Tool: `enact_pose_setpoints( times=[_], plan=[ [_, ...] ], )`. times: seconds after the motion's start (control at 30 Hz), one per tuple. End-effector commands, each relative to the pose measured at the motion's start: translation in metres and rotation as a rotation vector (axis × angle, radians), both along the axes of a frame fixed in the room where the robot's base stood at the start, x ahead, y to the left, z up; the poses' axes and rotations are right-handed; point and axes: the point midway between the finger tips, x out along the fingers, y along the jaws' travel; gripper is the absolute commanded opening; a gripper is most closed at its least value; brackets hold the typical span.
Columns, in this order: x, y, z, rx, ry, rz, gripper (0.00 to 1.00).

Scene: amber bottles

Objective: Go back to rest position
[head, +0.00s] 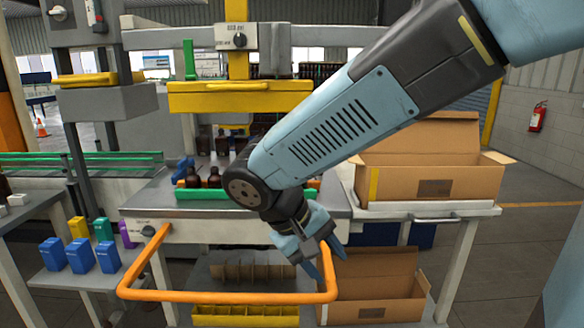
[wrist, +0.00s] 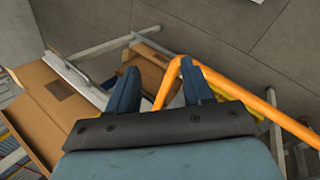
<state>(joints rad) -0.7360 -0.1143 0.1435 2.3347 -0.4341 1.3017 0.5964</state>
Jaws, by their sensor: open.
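My gripper (head: 322,258) hangs at the end of my blue and dark grey arm, in front of the workbench and pointing downward. Dark amber bottles (head: 214,178) stand in a green-edged tray on the workbench (head: 180,200), behind my arm. My arm hides part of this tray.
An open cardboard box (head: 430,185) stands on the right side table, another (head: 370,290) below it. The orange rail (head: 230,297) runs close to my gripper. Blue boxes (head: 80,256) stand on a shelf at the left. Open floor lies at the right (head: 530,240).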

Motion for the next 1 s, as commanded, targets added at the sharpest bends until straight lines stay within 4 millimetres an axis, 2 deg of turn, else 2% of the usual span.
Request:
enact_pose_setpoints(
  times=[0.03,0.1,0.37,0.6,0.8,1.0],
  plan=[
    [0.002,-0.015,0.006,0.045,-0.003,-0.037,0.51],
    [0.004,-0.03,0.012,0.106,-0.007,-0.071,0.51],
    [0.003,-0.083,0.033,0.323,-0.072,-0.18,0.51],
    [-0.004,-0.127,0.054,0.498,-0.204,-0.257,0.51],
    [-0.014,-0.157,0.071,0.605,-0.351,-0.301,0.51],
    [-0.021,-0.175,0.083,0.653,-0.452,-0.318,0.51]
  ],
)
